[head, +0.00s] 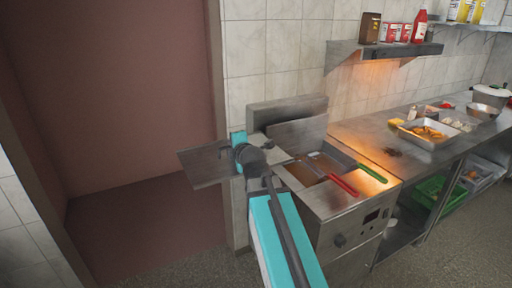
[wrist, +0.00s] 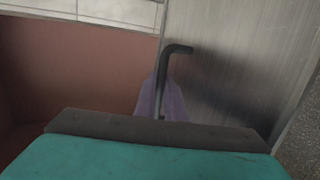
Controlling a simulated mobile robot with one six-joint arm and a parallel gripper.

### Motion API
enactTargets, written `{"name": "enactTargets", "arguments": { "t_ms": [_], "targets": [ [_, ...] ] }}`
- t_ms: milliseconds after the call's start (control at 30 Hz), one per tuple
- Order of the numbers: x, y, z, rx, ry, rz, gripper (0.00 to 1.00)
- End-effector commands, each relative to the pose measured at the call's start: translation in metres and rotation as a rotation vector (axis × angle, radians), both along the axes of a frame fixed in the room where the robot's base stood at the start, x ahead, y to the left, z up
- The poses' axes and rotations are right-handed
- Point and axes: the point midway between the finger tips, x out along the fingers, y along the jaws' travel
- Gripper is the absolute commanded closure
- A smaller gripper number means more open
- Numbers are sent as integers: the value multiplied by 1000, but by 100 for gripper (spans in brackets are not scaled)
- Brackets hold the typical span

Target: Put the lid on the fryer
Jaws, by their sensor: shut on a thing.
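The fryer (head: 365,222) is a steel unit at the centre right in the head view, with an open top and an oil well (head: 312,170). My gripper (head: 238,152) is at the fryer's left side, shut on the lid. The lid (head: 203,167) looks like a flat grey metal plate; it sticks out left of my gripper, clear of the well. In the wrist view a brushed metal sheet, seemingly the lid (wrist: 240,70), fills the right side, with a dark bent handle (wrist: 177,50) at its edge. The fingertips' hold is mostly hidden.
Baskets with a red handle (head: 342,184) and a green handle (head: 372,173) lie at the well. Upright metal panels (head: 297,130) stand behind it. A steel counter (head: 385,140) with a food tray (head: 428,140) is to the right, a shelf (head: 385,50) above. Open floor lies left.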

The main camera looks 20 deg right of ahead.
Motion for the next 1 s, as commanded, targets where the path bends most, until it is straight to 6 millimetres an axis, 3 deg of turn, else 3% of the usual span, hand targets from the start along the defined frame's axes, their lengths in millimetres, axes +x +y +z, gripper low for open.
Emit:
{"name": "enactTargets", "arguments": {
  "t_ms": [100,233,1000],
  "targets": [
    [1,27,3,0,-2,50,100],
    [1,41,5,0,-3,78,100],
    [2,56,5,0,-2,98,100]
  ]
}}
